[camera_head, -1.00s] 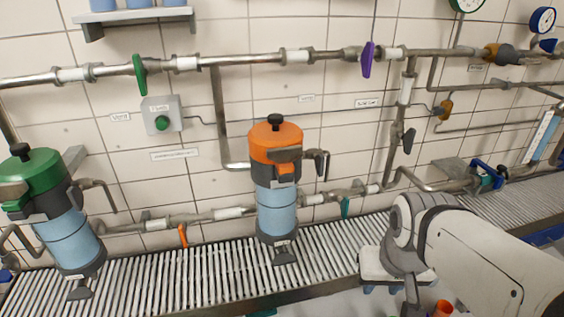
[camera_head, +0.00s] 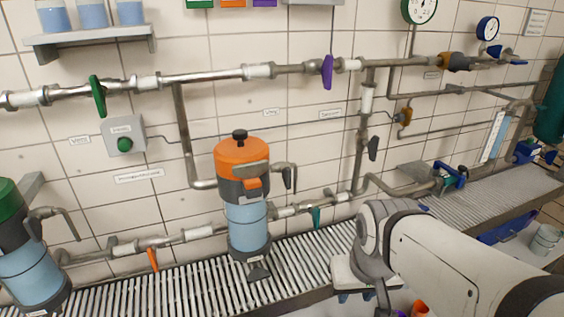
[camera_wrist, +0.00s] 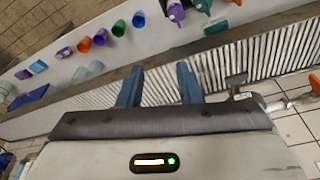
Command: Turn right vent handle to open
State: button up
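A purple handle (camera_head: 327,72) hangs upright on the upper wall pipe, right of the middle in the head view. A green handle (camera_head: 98,96) sits on the same pipe at the left. I cannot tell for certain which handle is the right vent. My gripper (camera_wrist: 160,75) is open and empty, its two blue fingers apart, pointing down over the counter, well below and away from both handles.
An orange-topped canister (camera_head: 243,205) and a green-topped one (camera_head: 28,265) stand on the slatted counter (camera_head: 185,290). Lower pipes carry an orange handle (camera_head: 153,259) and a teal handle (camera_head: 316,217). A black handle (camera_head: 373,148) hangs on the vertical pipe. Several coloured cups (camera_wrist: 119,28) show in the wrist view.

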jog(key=w+t+b, duration=0.2)
jog(key=w+t, duration=0.2)
jog(key=w, duration=0.3)
jog(key=n+t+y+b, duration=0.4)
jog(key=t+y+b, duration=0.15)
jog(key=t, duration=0.55)
send_near(290, 176)
jog(key=x, duration=0.5)
jog(key=shift+w+a+r, duration=0.1)
jog(key=shift+w+r, duration=0.05)
jog(key=shift+w, duration=0.05)
jog(key=x, duration=0.7)
jog(key=shift+w+a, duration=0.1)
jog(key=shift+w, duration=0.05)
jog(key=shift+c, duration=0.3)
grip_shut()
